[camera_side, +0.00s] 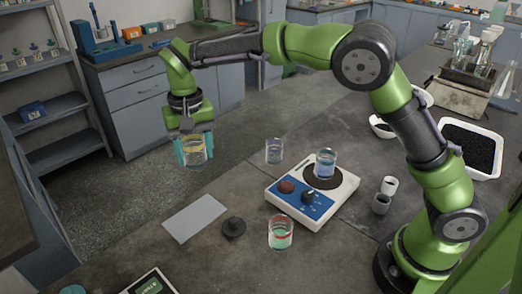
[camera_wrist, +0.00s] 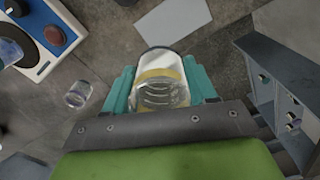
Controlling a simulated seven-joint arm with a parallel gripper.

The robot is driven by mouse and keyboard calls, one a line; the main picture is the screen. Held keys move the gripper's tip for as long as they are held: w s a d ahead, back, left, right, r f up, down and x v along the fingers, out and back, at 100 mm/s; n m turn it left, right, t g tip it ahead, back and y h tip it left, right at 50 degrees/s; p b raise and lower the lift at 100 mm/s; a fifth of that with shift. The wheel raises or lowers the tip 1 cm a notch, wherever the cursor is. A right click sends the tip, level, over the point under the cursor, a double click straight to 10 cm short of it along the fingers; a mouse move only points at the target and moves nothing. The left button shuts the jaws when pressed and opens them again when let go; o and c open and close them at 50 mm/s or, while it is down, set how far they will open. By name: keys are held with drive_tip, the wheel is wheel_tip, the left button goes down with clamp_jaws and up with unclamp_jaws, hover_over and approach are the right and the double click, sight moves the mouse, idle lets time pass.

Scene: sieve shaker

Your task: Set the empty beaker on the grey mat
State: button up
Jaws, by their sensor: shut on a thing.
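My gripper (camera_side: 194,153) is shut on a clear glass beaker with a yellow band (camera_side: 195,146), held in the air at the left, beyond the mat. In the wrist view the beaker (camera_wrist: 160,92) sits between the teal fingers; I see no clear liquid level, but cannot tell for sure that it is empty. The grey mat (camera_side: 195,218) lies flat and bare on the bench; it also shows at the top of the wrist view (camera_wrist: 174,20). A small clear beaker (camera_side: 274,151) stands on the bench, apart from my gripper.
A white and blue stirrer (camera_side: 312,205) carries a beaker with blue contents (camera_side: 325,163). A beaker with green contents and a red band (camera_side: 280,233) stands in front. A dark knobbed weight (camera_side: 233,228) sits just right of the mat.

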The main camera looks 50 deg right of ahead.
approach(204, 210)
wheel_tip(204, 210, down, 5)
drive_tip(key=shift+f, duration=0.2)
idle(0.4)
drive_tip(key=shift+f, duration=0.1)
drive_tip(key=o, duration=1.1)
